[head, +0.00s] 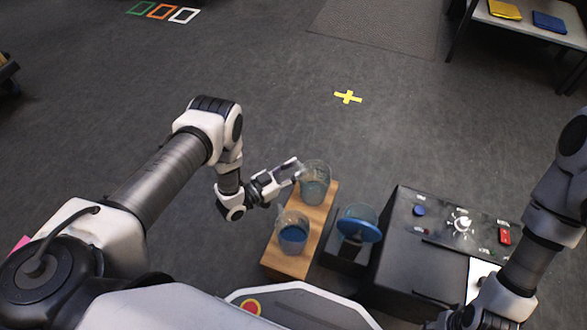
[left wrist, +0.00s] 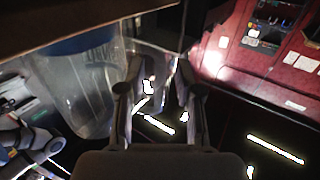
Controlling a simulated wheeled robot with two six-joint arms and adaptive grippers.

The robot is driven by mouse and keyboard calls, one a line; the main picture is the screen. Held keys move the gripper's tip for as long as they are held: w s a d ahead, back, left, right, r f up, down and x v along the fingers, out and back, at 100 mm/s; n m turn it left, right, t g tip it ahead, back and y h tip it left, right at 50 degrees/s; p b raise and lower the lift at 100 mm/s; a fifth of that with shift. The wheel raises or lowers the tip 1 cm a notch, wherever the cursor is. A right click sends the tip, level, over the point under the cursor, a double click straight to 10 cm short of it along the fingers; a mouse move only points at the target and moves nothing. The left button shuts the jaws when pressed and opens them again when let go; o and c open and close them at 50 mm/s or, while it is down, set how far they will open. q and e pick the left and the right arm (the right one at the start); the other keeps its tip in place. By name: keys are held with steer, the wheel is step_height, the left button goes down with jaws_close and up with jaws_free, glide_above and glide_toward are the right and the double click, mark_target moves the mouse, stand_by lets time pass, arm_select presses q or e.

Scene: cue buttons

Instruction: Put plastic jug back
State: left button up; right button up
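A clear plastic jug (head: 315,187) stands on the far end of a wooden board (head: 296,262). A second clear jug (head: 292,234), with blue in it, stands at the board's near end. My left gripper (head: 292,170) is beside the far jug, on its upper left. In the left wrist view, my left gripper's fingers (left wrist: 158,85) are apart, and a clear jug (left wrist: 72,88) shows just left of them. Its clear handle seems to lie around or between the fingers; contact is not clear. My right gripper is mostly cut off at the bottom right of the head view.
A blue round-topped thing (head: 360,229) sits on a dark base right of the board. A black console (head: 410,250) with a blue button (head: 418,211), a white dial (head: 462,223) and a red switch (head: 504,236) is further right. Open floor lies beyond, with a yellow cross (head: 348,97).

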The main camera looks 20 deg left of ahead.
arm_select(q)
steer(key=p+v, duration=0.4)
steer(key=v, duration=0.8)
steer(key=shift+r, duration=0.1)
stand_by(0.8)
